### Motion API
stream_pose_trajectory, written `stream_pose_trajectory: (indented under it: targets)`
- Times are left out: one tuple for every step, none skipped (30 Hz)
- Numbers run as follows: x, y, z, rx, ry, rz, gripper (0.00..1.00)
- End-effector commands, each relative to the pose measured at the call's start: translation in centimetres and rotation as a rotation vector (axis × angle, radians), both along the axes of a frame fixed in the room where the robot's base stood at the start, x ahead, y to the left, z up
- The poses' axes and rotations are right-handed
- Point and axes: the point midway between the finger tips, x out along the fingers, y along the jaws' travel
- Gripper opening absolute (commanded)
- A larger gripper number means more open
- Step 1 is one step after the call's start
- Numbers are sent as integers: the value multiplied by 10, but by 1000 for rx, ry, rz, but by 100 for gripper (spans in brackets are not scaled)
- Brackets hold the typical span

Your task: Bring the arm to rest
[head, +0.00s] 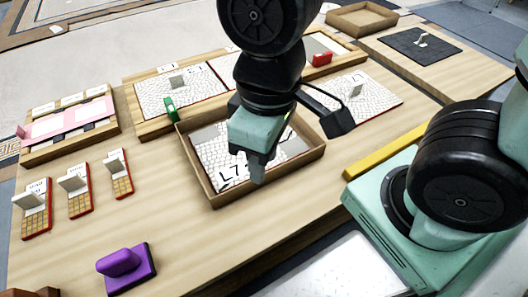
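My arm reaches out over the wooden table (160,205). My gripper (258,172) points down above an open wooden tray (222,200), near its front wall. A white mosaic panel marked "L7" (218,162) lies in the tray, partly hidden by the gripper. I see no object held at the fingertips.
Several small handled panels (73,190) and a purple handled block (125,268) stand at left and front. A pink-covered rack (70,125) is at far left. Mosaic panels (180,90) lie behind the tray. A yellow bar (385,150) is at right.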

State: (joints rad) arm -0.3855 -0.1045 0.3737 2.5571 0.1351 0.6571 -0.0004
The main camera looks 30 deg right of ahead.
Motion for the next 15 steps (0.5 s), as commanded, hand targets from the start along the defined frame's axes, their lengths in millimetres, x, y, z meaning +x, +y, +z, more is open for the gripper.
stream_pose_trajectory:
  targets:
    - [-1,1,1,-1,-12,18,33]
    - [-2,1,1,-1,-14,23,33]
    - [-2,1,1,-1,-15,24,33]
    - [-2,1,1,-1,-15,24,33]
    - [-2,1,1,-1,-14,23,33]
    - [-1,0,1,-1,-13,22,33]
    - [-1,0,1,-1,-13,21,33]
    - [-1,0,1,-1,-12,21,33]
    - [-1,1,1,-1,-12,20,33]
    - [-1,1,1,-1,-12,20,33]
    - [-1,1,3,-1,-12,19,33]
    - [-1,1,6,-1,-12,19,33]
    - [-1,1,9,-1,-12,19,33]
    - [-1,1,12,-1,-12,18,33]
    - [-1,1,18,-1,-12,18,33]
